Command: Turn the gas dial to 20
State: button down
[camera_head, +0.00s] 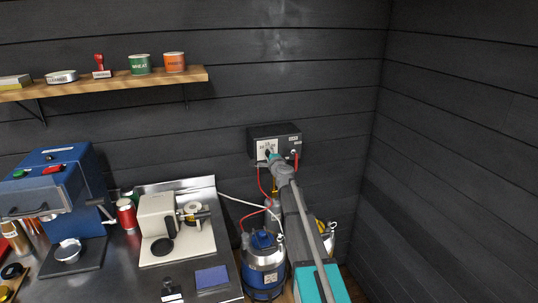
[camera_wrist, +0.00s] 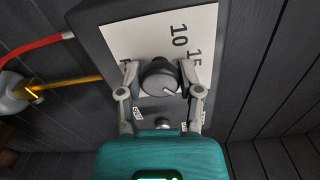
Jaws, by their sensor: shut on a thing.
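The gas dial (camera_wrist: 158,77) is a dark round knob on a white scale card (camera_wrist: 150,35), fixed to a dark wall box (camera_head: 284,131). In the wrist view the card's 10 and 15 show above and right of the knob. Another mark at the left is partly hidden by a finger. A pale line on the knob's face points to the lower right in the picture. My gripper (camera_wrist: 160,74) is shut on the knob, one finger on each side. In the head view my gripper (camera_head: 271,156) reaches the box front and hides the dial.
Red hoses hang from the box, with gas bottles (camera_head: 263,265) below. A small fitting (camera_wrist: 164,123) sits below the dial in the wrist view. A steel bench with a white machine (camera_head: 158,215) and a blue machine (camera_head: 55,170) stands left. A shelf (camera_head: 110,82) holds tins.

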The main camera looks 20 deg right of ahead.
jog(key=shift+m, duration=0.3)
jog(key=shift+c, duration=1.3)
grip_release()
jog(key=shift+s, duration=0.1)
jog(key=s, duration=1.1)
jog(key=shift+s, duration=0.4)
